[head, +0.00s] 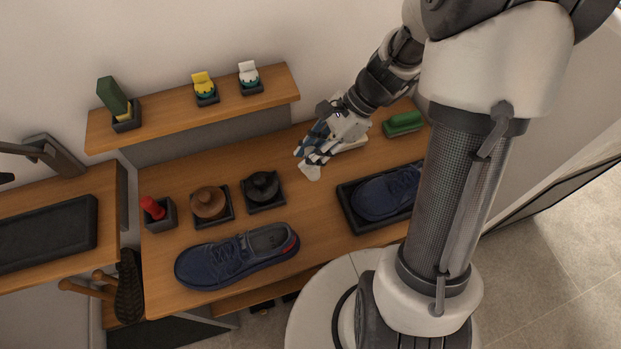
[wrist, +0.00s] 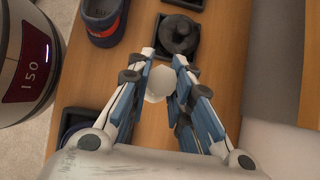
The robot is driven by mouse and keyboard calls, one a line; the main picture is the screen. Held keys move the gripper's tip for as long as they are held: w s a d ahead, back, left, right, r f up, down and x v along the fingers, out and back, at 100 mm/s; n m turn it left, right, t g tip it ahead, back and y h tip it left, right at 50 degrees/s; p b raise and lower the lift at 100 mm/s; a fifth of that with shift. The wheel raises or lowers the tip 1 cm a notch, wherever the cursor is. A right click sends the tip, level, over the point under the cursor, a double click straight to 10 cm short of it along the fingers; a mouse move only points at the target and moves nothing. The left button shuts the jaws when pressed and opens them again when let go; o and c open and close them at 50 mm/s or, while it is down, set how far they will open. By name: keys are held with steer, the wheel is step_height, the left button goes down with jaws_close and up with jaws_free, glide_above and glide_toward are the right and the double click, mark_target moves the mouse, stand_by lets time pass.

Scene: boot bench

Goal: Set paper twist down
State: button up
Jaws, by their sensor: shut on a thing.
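The paper twist (head: 310,173) is a small white crumpled piece at the tips of my gripper (head: 308,158) in the head view. In the wrist view the paper twist (wrist: 159,84) sits between the two blue-padded fingers of my gripper (wrist: 164,62), which are shut on it. It is over the wooden bench top (head: 245,163), right of the dark round tin. I cannot tell whether its lower end touches the wood.
A dark round tin (head: 262,186) and a brown one (head: 208,203) stand in trays. A blue shoe (head: 236,256) lies in front; another (head: 388,192) sits in a tray at right. A green brush (head: 403,124) lies behind. Bare wood surrounds the gripper.

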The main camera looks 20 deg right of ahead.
mark_target(311, 175)
step_height(311, 175, down, 9)
steer(key=b, duration=0.2)
steer(key=shift+r+b, duration=0.1)
steer(key=shift+b, duration=0.2)
steer(key=o, duration=0.8)
steer(key=shift+c, duration=0.2)
